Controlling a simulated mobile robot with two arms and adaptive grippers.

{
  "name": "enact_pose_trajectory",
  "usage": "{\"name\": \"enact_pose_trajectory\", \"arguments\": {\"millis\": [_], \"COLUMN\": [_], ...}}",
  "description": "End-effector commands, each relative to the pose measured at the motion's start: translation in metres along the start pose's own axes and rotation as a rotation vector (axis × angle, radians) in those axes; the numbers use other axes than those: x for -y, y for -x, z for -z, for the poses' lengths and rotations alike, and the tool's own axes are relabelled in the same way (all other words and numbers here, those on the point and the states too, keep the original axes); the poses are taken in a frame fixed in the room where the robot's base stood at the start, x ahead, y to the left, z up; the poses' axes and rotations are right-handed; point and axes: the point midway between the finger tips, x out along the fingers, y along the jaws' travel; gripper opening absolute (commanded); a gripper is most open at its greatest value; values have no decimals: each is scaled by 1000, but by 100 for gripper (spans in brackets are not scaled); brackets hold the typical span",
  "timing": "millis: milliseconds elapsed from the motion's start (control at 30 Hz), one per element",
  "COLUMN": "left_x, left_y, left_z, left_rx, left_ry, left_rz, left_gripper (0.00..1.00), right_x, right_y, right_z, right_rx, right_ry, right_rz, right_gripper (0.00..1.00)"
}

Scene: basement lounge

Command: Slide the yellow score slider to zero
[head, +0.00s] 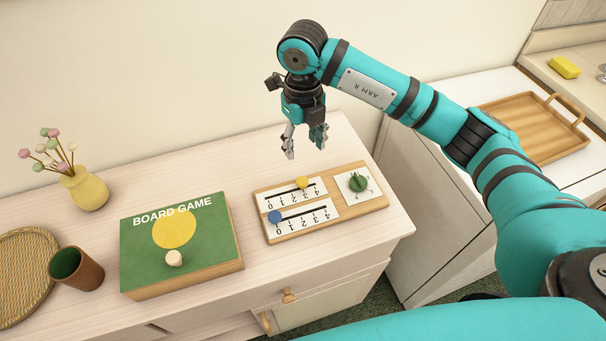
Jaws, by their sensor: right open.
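The wooden score board (330,211) lies on the sideboard, with two white numbered strips. The yellow score slider (302,182) is on the far strip, near the 3 by its look, right of that strip's 0 at the left end. The blue slider (275,217) is at the 0 end of the near strip. My right gripper (304,143) points down with its fingers apart and empty. It appears above and behind the board, apart from the yellow slider. My left gripper is not in view.
A green dial (357,182) is on the board's right part. The board game box (183,279), with a pale piece (174,258) on top, is left of the board. A cup (86,273), vase (84,190) and woven tray (22,270) stand further left. The wall is behind.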

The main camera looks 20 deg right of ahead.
Motion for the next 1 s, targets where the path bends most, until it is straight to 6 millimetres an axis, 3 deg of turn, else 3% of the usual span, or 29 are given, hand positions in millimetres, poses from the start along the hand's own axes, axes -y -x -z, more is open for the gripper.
{"name": "enact_pose_trajectory", "arguments": {"millis": [300, 500, 700, 1000], "left_x": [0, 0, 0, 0], "left_y": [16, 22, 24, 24], "left_z": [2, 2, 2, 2], "left_rx": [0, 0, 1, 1], "left_ry": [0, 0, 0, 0], "left_rz": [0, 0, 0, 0], "left_gripper": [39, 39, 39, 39], "right_x": [-1, -1, -1, -1], "right_y": [-70, -104, -121, -124], "right_z": [2, 1, 0, 0], "right_rx": [-4, -2, 1, 1], "right_ry": [1, 2, 2, 2], "right_rz": [-2, -3, -3, -2], "right_gripper": [53, 53, 53, 53]}}
